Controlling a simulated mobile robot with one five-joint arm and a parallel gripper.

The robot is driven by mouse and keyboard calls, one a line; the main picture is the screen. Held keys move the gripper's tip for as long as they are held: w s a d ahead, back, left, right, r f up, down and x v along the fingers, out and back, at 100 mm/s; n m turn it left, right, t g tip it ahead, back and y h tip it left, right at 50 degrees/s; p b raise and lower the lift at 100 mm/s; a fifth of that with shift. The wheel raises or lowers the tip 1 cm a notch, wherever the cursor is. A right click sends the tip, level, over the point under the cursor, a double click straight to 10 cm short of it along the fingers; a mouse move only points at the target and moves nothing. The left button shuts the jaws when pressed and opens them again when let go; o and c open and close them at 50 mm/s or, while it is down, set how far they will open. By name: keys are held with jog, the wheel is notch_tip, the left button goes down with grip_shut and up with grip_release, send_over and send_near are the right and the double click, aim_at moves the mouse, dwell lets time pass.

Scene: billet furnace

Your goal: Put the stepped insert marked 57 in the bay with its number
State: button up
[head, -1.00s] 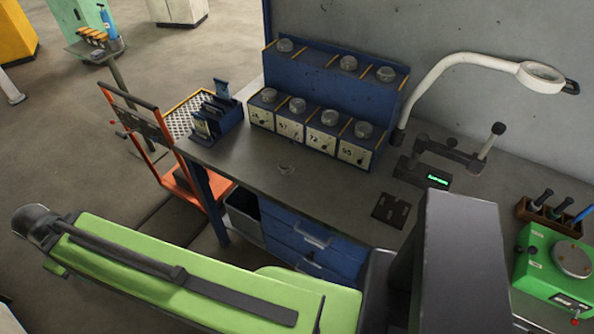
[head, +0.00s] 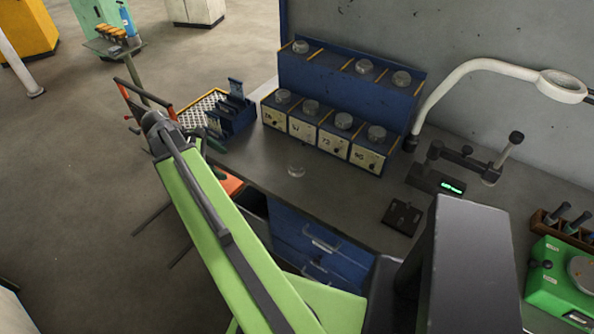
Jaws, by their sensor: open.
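The rack's lower row has several bays with cream number plates. The second plate from the left (head: 301,129) seems to read 57, but it is blurred. A similar round piece sits on top of each lower bay. My green arm reaches up to the left, with its dark end joint (head: 157,122) left of the bench.
A blue holder (head: 238,117) stands at the bench's left end. A white lamp arm (head: 470,68), a black device with green display (head: 436,181), a dark plate (head: 402,217) and a green instrument (head: 555,270) are to the right. The middle of the bench (head: 335,195) is clear.

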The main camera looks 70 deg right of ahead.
jog(key=s+d+r+n+g, duration=0.1)
jog(key=s+d+r+g, duration=0.2)
jog(key=s+d, duration=0.65)
jog(key=b, duration=0.9)
send_near(297, 165)
jog(key=x, duration=0.4)
jog(key=shift+s+a+f, duration=0.1)
jog(key=shift+s, duration=0.1)
jog(key=shift+s+f, duration=0.1)
jog(key=shift+s, duration=0.2)
jog(key=b+x, duration=0.2)
jog(key=x, duration=0.1)
jog(key=b+x, duration=0.2)
jog(key=shift+w+f, duration=0.35)
jog(key=shift+w, duration=0.05)
jog(key=shift+s+d, duration=0.15)
jog(key=shift+d, duration=0.1)
jog(key=shift+r, duration=0.15)
grip_shut()
